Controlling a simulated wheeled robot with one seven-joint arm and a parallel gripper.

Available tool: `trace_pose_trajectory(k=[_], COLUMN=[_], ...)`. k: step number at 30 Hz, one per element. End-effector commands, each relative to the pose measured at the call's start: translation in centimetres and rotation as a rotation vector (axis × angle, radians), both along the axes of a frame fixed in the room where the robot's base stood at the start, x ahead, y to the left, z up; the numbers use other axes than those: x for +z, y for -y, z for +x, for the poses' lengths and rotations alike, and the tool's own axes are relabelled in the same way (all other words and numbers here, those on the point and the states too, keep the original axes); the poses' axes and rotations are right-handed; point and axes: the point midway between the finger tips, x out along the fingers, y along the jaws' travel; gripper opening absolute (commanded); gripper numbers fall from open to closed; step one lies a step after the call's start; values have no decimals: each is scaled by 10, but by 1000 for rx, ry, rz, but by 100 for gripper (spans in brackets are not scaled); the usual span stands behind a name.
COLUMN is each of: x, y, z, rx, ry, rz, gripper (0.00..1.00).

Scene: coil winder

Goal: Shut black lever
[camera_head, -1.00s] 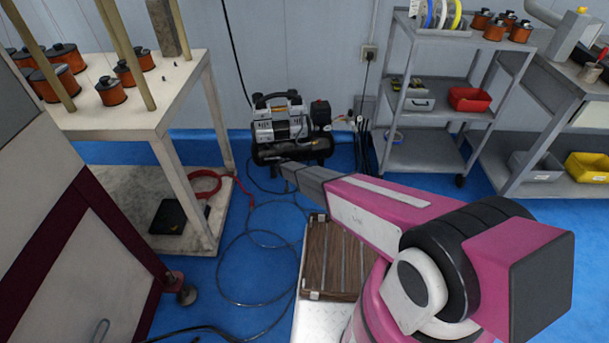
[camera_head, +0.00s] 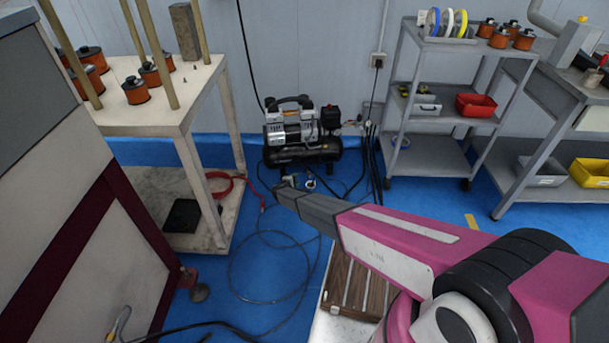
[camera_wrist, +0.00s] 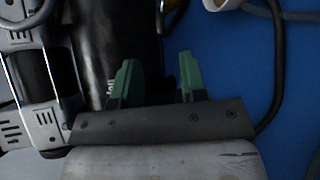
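The air compressor (camera_head: 290,133), with a black tank and a grey-white motor, stands on the blue floor against the wall. I cannot make out the black lever for certain in either view. My gripper (camera_head: 284,182) reaches toward the compressor's lower front in the head view, and its fingers are too small there to judge. In the wrist view my gripper (camera_wrist: 158,82) has two green-tipped fingers spread apart with nothing between them. Behind them lie the black tank (camera_wrist: 112,45) and the grey motor housing (camera_wrist: 38,80). A pale round fitting (camera_wrist: 222,4) is cut off at the top edge.
Loose hoses (camera_head: 270,262) lie on the floor left of my arm. A white table (camera_head: 165,122) with copper coils stands left, near a large maroon-trimmed cabinet (camera_head: 95,190). A grey shelf cart (camera_head: 432,155) stands right of the compressor.

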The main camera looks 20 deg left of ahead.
Motion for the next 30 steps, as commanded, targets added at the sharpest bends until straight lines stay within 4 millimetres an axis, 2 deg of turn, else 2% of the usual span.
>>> trace_pose_trajectory(k=[9,15,26,27,29,30], x=[-16,-23,-24,-24,-24,-24], y=[12,20,22,22,22,22], z=[52,78,84,84,84,84], rx=[-2,-2,-1,-1,-1,-1], ry=[-1,0,-1,-1,-1,-1], rz=[3,2,3,3,3,3], gripper=[39,39,39,26,7,0])
